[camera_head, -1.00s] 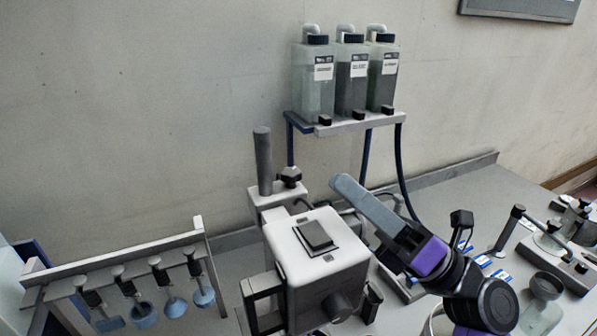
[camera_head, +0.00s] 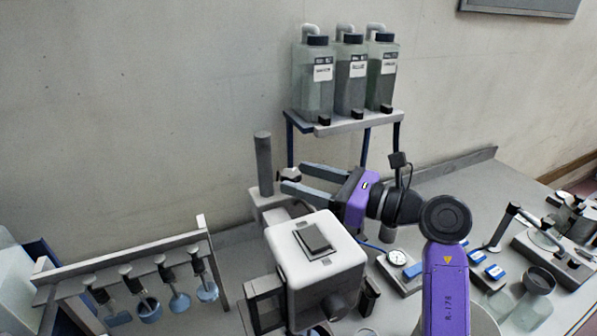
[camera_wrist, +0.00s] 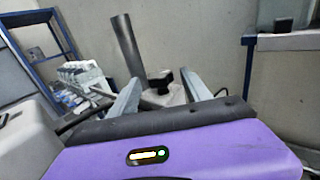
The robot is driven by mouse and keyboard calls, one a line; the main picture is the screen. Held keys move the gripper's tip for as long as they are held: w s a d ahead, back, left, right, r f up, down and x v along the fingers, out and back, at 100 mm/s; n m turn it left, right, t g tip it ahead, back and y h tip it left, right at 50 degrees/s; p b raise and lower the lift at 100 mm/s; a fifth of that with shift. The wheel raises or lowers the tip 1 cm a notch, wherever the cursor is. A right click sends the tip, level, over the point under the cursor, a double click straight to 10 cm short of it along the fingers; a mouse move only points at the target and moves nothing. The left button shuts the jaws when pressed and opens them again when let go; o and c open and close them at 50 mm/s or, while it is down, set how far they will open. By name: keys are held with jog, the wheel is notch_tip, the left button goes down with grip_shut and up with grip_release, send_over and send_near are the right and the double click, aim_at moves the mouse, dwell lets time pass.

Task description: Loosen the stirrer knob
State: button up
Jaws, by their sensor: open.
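The stirrer has a white box-shaped head (camera_head: 338,275) with a dark square on top, and a grey upright post (camera_head: 264,165) behind it. A small black knob (camera_head: 289,174) sits beside the post, partly hidden by my fingers. In the wrist view the knob (camera_wrist: 160,79) shows just right of the post (camera_wrist: 127,45), between my two fingertips in the picture. My gripper (camera_head: 295,178), with a purple body, is open and reaches in from the right, its fingertips close to the knob. I cannot tell whether they touch it.
A rack (camera_head: 125,262) with several hanging stirring tools is at left. A dial gauge (camera_head: 398,258) and blue pieces lie on the bench at right.

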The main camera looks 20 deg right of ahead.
jog(key=shift+w+a, duration=0.45)
jog(key=shift+w, duration=0.1)
grip_shut()
